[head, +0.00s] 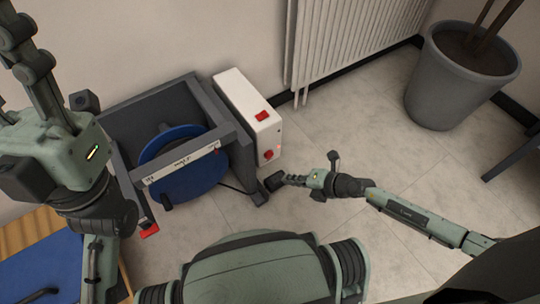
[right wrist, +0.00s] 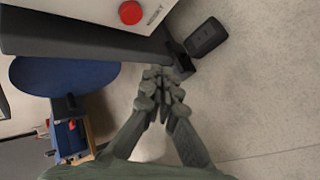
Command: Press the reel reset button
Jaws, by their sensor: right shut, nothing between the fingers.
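A white control box (head: 246,103) stands on the right side of the dark grey reel frame (head: 236,140). It has a red square switch (head: 261,116) on top and a round red button (head: 268,154) on its front. The button also shows in the right wrist view (right wrist: 130,12), beside a partly legible label. My right gripper (head: 287,180) is shut and empty, low in front of the box and apart from the button. In the right wrist view its closed fingertips (right wrist: 160,82) lie below the button. My left gripper (head: 30,70) is at the upper left, its opening unclear.
A blue reel (head: 185,170) sits in the frame, behind a white labelled bar (head: 182,163). A radiator (head: 350,40) and a grey plant pot (head: 462,75) are behind.

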